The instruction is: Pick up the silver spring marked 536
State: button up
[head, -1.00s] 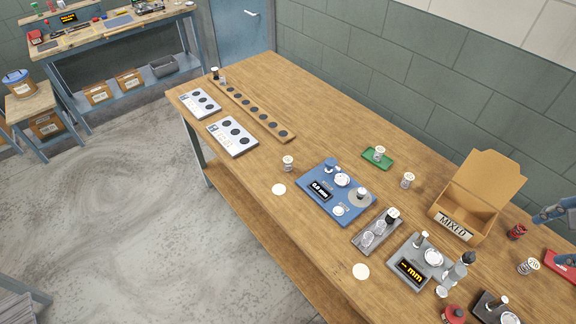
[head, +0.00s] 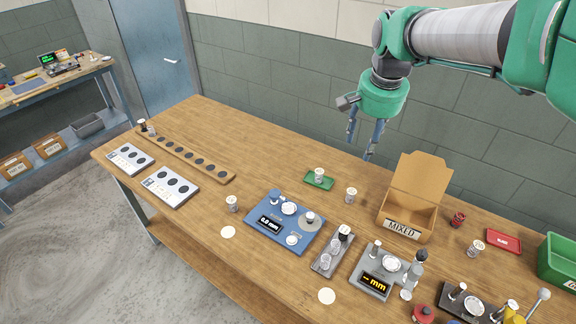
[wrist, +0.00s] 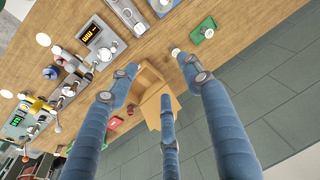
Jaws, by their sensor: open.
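Several silver springs with white caps stand on the workbench; their numbers are too small to read, so I cannot tell which is 536. One spring (head: 232,203) stands left of the blue gauge, one spring (head: 319,174) on a green pad (head: 312,183), one spring (head: 351,195) left of the open MIXED box (head: 417,222), and one spring (head: 477,248) right of that box. My gripper (head: 361,145) is open and empty, pointing down above the bench's back edge. In the wrist view, my spread fingers (wrist: 160,78) frame the box, with a white-capped piece beside one fingertip.
A blue gauge (head: 270,240) reading 0.0 mm, a grey tray (head: 322,267) with springs and a grey gauge (head: 360,285) stand along the front. A red spring (head: 458,219), red pad (head: 504,242) and green bin (head: 560,255) are right.

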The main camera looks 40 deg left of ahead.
jog(key=a+f, duration=0.4)
jog(key=a, duration=0.6)
jog(key=g+h+b, duration=0.1)
jog(key=g, duration=0.1)
send_over(232, 199)
notch_tip(232, 199, down, 22)
jog(key=shift+s+f+n, duration=0.1)
jog(key=shift+f+n, duration=0.1)
jog(key=shift+n, duration=0.1)
jog(key=shift+d+f, duration=0.1)
jog(key=shift+f+b, duration=0.8)
jog(key=shift+f, duration=3.4)
jog(key=shift+f+b, duration=0.8)
jog(key=shift+f, duration=1.8)
